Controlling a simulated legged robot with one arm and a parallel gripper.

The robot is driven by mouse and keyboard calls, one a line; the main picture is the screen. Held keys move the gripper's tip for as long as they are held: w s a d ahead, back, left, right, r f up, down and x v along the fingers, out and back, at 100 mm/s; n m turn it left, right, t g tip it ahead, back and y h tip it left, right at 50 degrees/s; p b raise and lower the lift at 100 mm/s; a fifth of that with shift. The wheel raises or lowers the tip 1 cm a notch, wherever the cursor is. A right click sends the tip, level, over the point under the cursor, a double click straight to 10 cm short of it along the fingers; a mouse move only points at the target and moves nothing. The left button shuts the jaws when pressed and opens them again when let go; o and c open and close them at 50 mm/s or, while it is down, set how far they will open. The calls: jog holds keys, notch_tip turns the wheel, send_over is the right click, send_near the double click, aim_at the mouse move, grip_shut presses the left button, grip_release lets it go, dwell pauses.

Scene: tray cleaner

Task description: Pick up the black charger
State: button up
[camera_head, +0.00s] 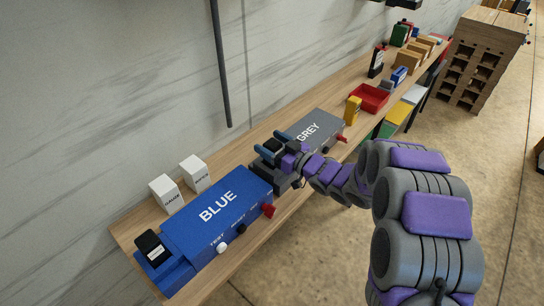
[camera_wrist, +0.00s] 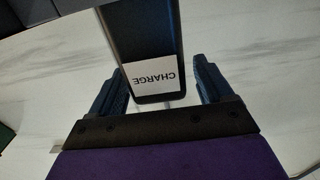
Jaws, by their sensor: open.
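The black charger (camera_wrist: 138,35) is a dark block with a white label reading "CHARGE" in the wrist view. It lies between the two dark blue fingers of my gripper (camera_wrist: 158,68), with visible gaps on both sides. In the head view my gripper (camera_head: 267,141) is open over the near-left end of the grey box (camera_head: 318,127), with a dark block (camera_head: 271,146) between its fingers. Another black block (camera_head: 152,247) with a white label sits on the lower-left end of the blue box (camera_head: 218,205).
Two white cartons (camera_head: 166,194) stand against the wall behind the blue box. A yellow item (camera_head: 352,110) and a red bin (camera_head: 370,98) are farther along the wooden bench (camera_head: 131,228). A dark pole (camera_head: 220,65) hangs before the wall above the bench.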

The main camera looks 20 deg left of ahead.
jog(key=c, duration=1.2)
jog(key=shift+r, duration=0.15)
